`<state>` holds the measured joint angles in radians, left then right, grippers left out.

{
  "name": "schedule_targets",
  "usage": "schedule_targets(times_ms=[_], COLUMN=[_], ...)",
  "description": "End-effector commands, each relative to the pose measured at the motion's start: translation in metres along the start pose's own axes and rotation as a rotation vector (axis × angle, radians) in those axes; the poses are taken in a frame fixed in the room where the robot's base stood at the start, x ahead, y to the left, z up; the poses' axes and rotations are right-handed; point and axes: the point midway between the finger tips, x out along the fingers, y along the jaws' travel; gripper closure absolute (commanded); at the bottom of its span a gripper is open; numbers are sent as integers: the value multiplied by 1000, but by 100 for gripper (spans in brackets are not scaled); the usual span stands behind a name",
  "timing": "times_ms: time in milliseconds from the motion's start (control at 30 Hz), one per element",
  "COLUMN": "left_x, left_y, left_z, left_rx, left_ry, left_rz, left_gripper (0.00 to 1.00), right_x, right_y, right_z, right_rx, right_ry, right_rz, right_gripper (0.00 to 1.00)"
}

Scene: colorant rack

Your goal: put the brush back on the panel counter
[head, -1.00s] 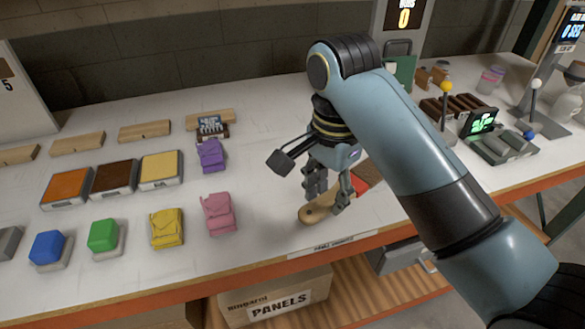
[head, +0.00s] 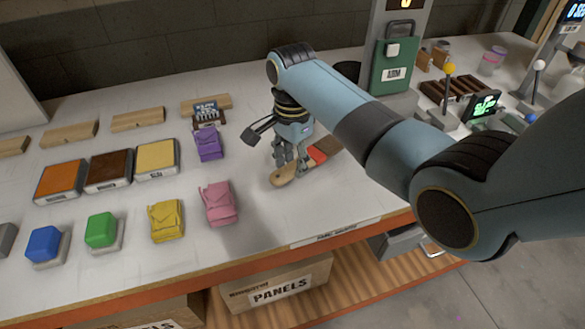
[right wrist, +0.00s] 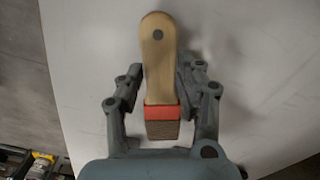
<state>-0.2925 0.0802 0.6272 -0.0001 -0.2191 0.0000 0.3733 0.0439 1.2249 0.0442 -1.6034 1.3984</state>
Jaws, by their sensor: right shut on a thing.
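The brush has a pale wooden handle (head: 283,179), a red band and brown bristles. It lies flat at the middle right of the white panel counter (head: 255,262) in the head view, and I cannot tell whether it touches the surface. My right gripper (head: 288,168) is above it and shut on it. In the right wrist view the brush (right wrist: 159,60) shows between the fingers (right wrist: 162,82), its handle end pointing away and its bristles toward the palm. My left gripper is not in view.
A pink packet (head: 217,203) and a purple packet (head: 208,143) stand left of the brush. A green box (head: 395,62) stands behind my arm. The counter's front edge is near, with bare surface before the brush.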

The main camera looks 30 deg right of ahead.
Motion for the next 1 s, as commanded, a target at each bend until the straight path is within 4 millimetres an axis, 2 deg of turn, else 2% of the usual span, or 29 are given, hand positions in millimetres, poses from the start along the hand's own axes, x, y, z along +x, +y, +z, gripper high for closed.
schedule_targets(times_ms=[100,167,500,533,700,1000], left_x=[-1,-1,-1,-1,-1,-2], left_y=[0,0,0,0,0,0], left_z=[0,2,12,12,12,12], left_rx=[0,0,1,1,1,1], left_ry=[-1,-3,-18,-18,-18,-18], left_rz=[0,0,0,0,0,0], left_gripper=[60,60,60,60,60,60], right_x=[18,23,27,27,27,24], right_y=[1,0,1,1,1,1], right_z=[0,0,0,0,0,0], right_rx=[0,0,0,0,0,0], right_ry=[-1,0,0,0,0,0], right_rz=[3,1,1,0,0,0], right_gripper=[96,96,96,61,41,41])
